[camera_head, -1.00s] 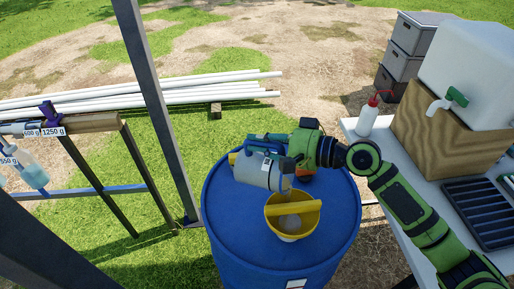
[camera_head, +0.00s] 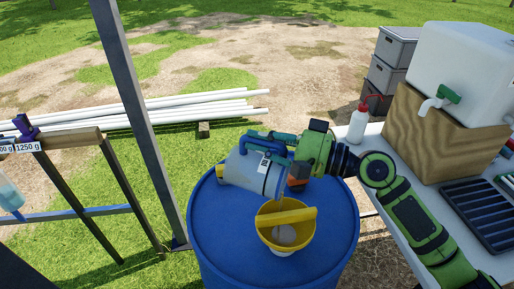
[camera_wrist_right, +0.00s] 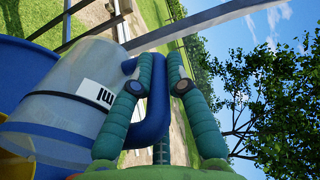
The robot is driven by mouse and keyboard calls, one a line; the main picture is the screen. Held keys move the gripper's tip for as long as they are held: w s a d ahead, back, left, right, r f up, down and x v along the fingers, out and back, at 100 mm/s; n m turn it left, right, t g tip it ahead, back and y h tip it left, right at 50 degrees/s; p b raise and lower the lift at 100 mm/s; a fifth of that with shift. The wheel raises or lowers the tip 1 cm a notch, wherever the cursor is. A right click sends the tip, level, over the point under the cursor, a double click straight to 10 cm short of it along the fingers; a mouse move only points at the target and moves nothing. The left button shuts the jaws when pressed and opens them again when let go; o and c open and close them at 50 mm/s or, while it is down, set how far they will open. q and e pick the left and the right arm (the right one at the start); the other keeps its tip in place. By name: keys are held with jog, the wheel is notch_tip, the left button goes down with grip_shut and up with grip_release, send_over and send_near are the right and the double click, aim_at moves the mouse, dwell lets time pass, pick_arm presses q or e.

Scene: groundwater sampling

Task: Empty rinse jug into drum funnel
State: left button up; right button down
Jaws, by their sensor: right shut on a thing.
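The rinse jug (camera_head: 245,172) is translucent grey with a blue handle and a blue rim. It is tipped on its side above the blue drum (camera_head: 220,235), its mouth end towards the right. The yellow funnel (camera_head: 264,234) sits on the drum top, just below and right of the jug's mouth. A yellow bar crosses the funnel and something pale lies inside it. My right gripper (camera_head: 275,141) is shut on the jug's handle; the wrist view shows its green fingers (camera_wrist_right: 154,87) at the blue handle and the jug (camera_wrist_right: 65,105). My left gripper is out of view.
A white table at right holds a red-capped wash bottle (camera_head: 358,124), a white tank (camera_head: 465,60) on a wooden block and a dark rack (camera_head: 482,215). A metal post (camera_head: 135,110) and a rail with a hanging bottle stand left. White pipes (camera_head: 190,106) lie behind.

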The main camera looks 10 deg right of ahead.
aim_at(276, 142)
jog(key=shift+s+d+r+t+y+b, duration=0.25)
jog(key=shift+d+y+b, duration=0.15)
jog(key=shift+b, duration=0.8)
jog(key=shift+s+d+r+t+y+b, duration=0.2)
jog(key=shift+d+b, duration=0.25)
jog(key=shift+b, duration=0.7)
jog(key=shift+s+d+r+t+y+b, duration=0.15)
jog(key=shift+s+d+y+b, duration=0.25)
jog(key=shift+b, duration=0.8)
jog(key=shift+d+r+y+b, duration=0.25)
jog(key=shift+d+y+b, duration=0.1)
jog(key=shift+b, duration=0.15)
